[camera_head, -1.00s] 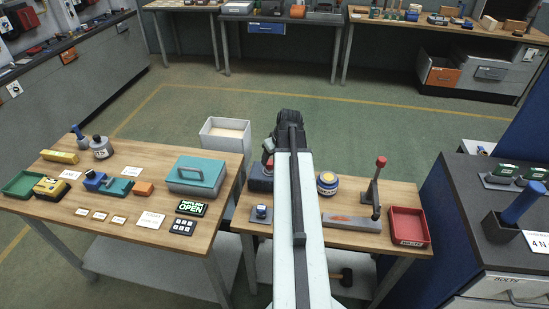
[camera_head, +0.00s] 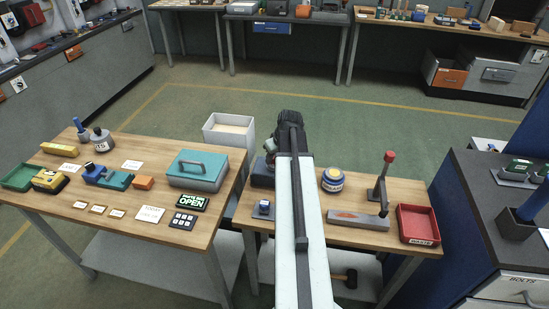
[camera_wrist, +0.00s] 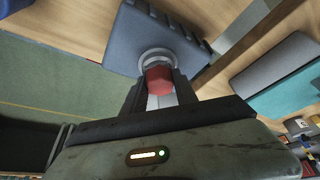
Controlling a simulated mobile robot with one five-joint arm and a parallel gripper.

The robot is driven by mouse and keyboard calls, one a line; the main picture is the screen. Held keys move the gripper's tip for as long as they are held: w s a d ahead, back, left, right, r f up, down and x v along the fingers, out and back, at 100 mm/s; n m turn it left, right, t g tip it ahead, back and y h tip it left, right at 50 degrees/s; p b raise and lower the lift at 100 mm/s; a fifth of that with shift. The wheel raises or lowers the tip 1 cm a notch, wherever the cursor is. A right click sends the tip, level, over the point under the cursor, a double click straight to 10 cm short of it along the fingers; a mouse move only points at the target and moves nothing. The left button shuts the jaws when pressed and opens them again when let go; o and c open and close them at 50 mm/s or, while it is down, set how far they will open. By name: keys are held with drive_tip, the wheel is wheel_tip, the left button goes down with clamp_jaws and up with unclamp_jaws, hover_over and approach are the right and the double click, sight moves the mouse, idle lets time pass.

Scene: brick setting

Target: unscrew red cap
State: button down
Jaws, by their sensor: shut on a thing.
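The red cap (camera_wrist: 158,82) sits between the two fingers of my gripper (camera_wrist: 158,92) in the wrist view, and the fingers are shut on it. Just beyond it is a pale round collar (camera_wrist: 156,58) on a blue-grey block (camera_wrist: 145,35). In the head view the same block (camera_head: 262,175) stands at the left of the right-hand wooden table, partly behind my arm. My arm hides most of the cap and the fingertips there. I cannot tell how far the cap is turned.
A teal-lidded box (camera_head: 198,170) stands on the left-hand table. A white bin (camera_head: 228,132) stands behind the gap.

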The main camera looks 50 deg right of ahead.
drive_tip(key=n, duration=0.1)
drive_tip(key=n+y, duration=0.1)
drive_tip(key=n, duration=0.1)
drive_tip(key=shift+w+d, duration=0.1)
drive_tip(key=shift+d, duration=0.15)
drive_tip(key=n+y, duration=0.1)
drive_tip(key=n, duration=0.2)
drive_tip(key=shift+a+n+y, duration=0.15)
drive_tip(key=shift+n+y, duration=0.25)
drive_tip(key=shift+n, duration=0.5)
drive_tip(key=shift+c, duration=2.4)
unclamp_jaws()
